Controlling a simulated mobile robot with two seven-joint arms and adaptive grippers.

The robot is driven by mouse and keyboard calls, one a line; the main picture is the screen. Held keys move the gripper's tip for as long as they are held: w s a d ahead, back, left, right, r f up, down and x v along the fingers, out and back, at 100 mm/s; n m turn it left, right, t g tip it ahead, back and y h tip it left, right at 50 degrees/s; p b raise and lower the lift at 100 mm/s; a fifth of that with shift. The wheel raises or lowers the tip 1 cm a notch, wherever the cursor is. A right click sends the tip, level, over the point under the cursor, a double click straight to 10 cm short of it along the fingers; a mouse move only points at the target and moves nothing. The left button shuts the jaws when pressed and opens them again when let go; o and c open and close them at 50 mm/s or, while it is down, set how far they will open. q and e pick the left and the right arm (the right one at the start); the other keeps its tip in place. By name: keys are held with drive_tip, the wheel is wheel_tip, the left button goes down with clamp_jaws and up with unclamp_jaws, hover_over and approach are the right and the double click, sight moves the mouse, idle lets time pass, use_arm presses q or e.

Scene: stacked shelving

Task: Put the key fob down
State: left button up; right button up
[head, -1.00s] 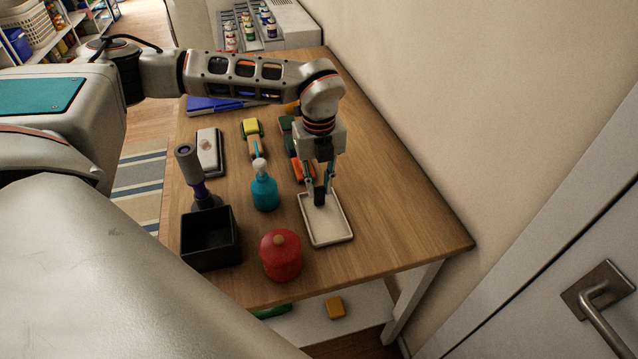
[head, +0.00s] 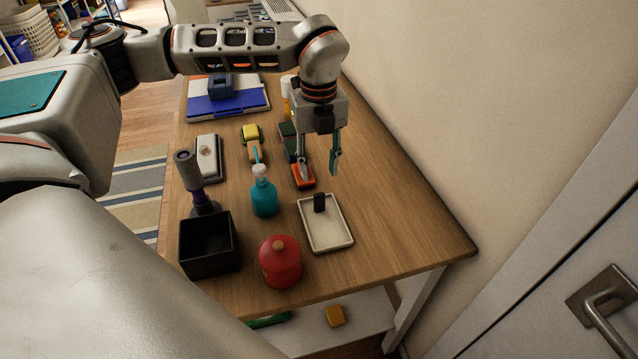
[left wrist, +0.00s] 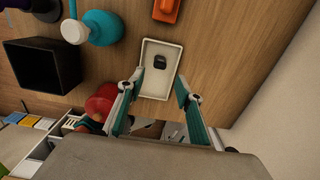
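The black key fob (head: 319,202) stands in the white tray (head: 338,246), near the tray's far end, in the head view. In the left wrist view the fob (left wrist: 159,62) is in the tray (left wrist: 151,90) with nothing touching it. My left gripper (head: 319,172) is open and empty, raised above and a little beyond the tray. Its two fingers are spread apart in the left wrist view (left wrist: 160,82). My right gripper does not show.
A red canister (head: 280,264), a black open box (head: 209,246) and a teal pump bottle (head: 264,197) stand left of the tray. An orange object (head: 304,177) lies beyond it. Bare wood lies right of the tray, toward the wall.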

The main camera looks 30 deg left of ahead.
use_arm(q)
drive_tip(key=shift+r, duration=2.2)
